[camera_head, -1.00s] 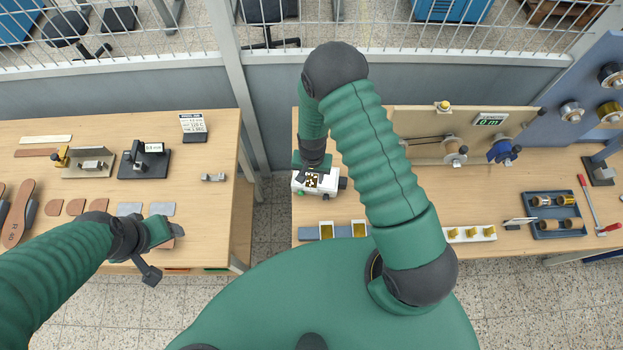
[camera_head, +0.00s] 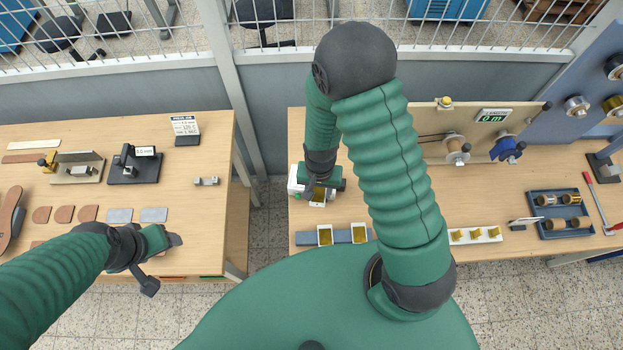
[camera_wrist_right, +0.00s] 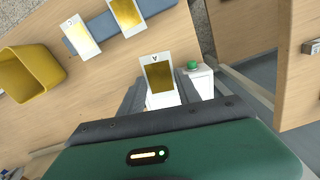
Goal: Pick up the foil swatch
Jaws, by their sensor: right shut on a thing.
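The foil swatch is a white-framed card with a gold window (camera_head: 318,196), marked A in the right wrist view (camera_wrist_right: 159,76). My right gripper (camera_head: 319,187) is shut on it. The card is at the small white device (camera_head: 296,180), which has a green button (camera_wrist_right: 193,65); I cannot tell whether they touch. Two other framed gold swatches lie on the blue-grey strip (camera_head: 342,236); the one marked C (camera_wrist_right: 80,35) shows in the wrist view. My left gripper (camera_head: 163,263) is open and empty at the left table's front edge.
A yellow bin (camera_wrist_right: 30,76) shows in the wrist view. On the right table are a white holder with gold pieces (camera_head: 475,236), a blue tray of rolls (camera_head: 560,213) and a spool panel (camera_head: 430,150). A floor gap separates the tables.

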